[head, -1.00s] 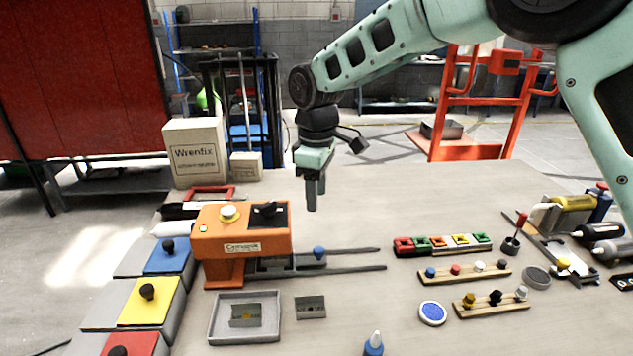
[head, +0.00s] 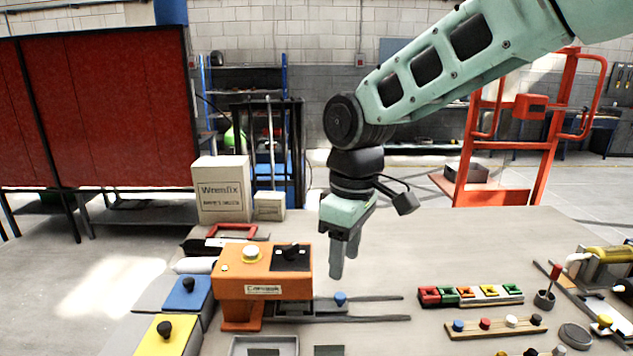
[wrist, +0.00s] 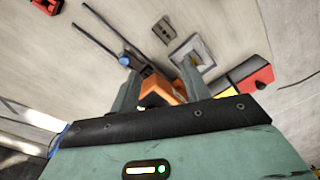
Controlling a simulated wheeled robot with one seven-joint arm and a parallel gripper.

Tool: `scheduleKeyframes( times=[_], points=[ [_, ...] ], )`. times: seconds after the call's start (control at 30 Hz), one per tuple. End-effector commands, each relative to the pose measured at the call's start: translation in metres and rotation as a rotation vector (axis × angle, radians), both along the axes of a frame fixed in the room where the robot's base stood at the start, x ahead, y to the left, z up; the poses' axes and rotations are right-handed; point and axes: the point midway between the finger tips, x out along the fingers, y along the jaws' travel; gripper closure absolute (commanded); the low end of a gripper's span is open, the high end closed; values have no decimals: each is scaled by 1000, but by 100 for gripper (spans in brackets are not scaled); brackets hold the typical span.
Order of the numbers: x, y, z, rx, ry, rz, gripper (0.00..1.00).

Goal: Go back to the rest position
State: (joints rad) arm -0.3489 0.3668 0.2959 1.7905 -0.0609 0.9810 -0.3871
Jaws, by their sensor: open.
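My gripper (head: 345,257) hangs from my arm in the upper middle of the head view, pointing down above the far part of the table (head: 470,240). Its two fingers are apart and nothing is between them. It is behind and to the right of the orange machine (head: 264,278), clear of it. In the wrist view the fingers (wrist: 160,90) frame part of the orange machine (wrist: 165,92), which lies beyond them.
Cardboard boxes (head: 221,188) stand at the table's back left. Blue (head: 188,293) and yellow (head: 165,336) blocks with black knobs line the left edge. A row of coloured pieces (head: 470,295) and a wooden peg rack (head: 497,326) lie to the right. An orange frame (head: 540,130) stands behind.

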Motion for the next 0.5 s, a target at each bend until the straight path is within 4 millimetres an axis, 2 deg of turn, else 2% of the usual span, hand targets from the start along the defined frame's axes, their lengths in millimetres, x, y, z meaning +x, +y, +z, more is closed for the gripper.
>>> scheduleKeyframes(
  times=[0.03,0.1,0.2,0.3,0.4,0.5],
  points=[
    [-31,-5,0,4,3,-30,53],
    [-69,-13,-4,10,8,-84,53],
    [-120,-31,-13,10,11,-166,53],
    [-163,-51,-25,7,11,-244,53],
    [-194,-70,-36,2,8,-307,53],
    [-213,-82,-43,-2,5,-349,53]
  ],
)
